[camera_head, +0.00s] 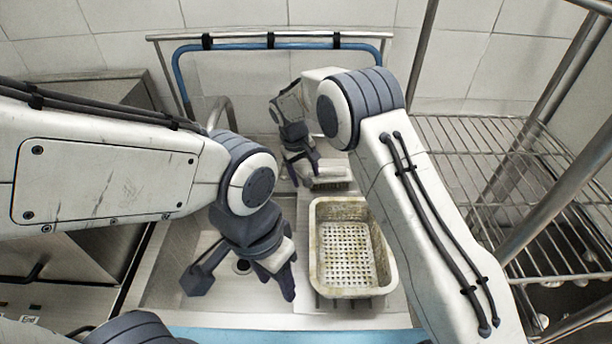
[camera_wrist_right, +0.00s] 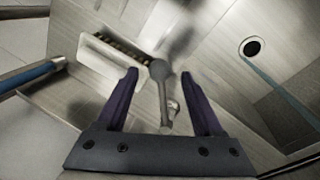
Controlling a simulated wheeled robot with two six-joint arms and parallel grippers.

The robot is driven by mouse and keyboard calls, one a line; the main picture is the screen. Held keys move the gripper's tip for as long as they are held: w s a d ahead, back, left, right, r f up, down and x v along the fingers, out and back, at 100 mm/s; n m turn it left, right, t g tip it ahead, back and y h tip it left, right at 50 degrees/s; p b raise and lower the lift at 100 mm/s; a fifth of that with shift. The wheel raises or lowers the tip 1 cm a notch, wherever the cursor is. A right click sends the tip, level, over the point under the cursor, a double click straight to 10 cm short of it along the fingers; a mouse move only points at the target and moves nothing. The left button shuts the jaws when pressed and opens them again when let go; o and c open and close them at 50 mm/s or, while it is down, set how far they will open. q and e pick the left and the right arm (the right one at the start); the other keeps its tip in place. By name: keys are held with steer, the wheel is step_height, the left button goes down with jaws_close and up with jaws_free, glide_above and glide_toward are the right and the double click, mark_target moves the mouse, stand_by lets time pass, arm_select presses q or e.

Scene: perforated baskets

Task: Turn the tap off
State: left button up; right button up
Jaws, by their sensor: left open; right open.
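The tap's grey lever with a round end (camera_wrist_right: 160,72) stands between the fingers of my right gripper (camera_wrist_right: 158,82) in the wrist view. The gripper is open, and I see no clear contact. A curved grey pipe (camera_head: 222,108), perhaps the spout, shows behind my left arm in the head view. My right gripper (camera_head: 306,182) hangs at the back of the sink there, and the lever is hidden. My left gripper (camera_head: 277,287) is open and empty above the sink basin (camera_head: 165,285). A thin blue-green streak (camera_wrist_right: 272,82) runs from the drain; I cannot tell whether it is water.
A worn perforated basket (camera_head: 350,292) stands on the right side of the sink. A pale brush-like block (camera_wrist_right: 112,60) lies behind it. A blue rail (camera_head: 270,46) runs along the back wall, and a wire rack (camera_head: 480,150) stands at right.

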steer(key=shift+w+d+f, duration=0.1)
steer(key=shift+d+f, duration=0.05)
steer(key=shift+f, duration=0.9)
steer(key=shift+c, duration=0.2)
jaws_close()
steer(key=shift+r, duration=0.1)
stand_by(0.4)
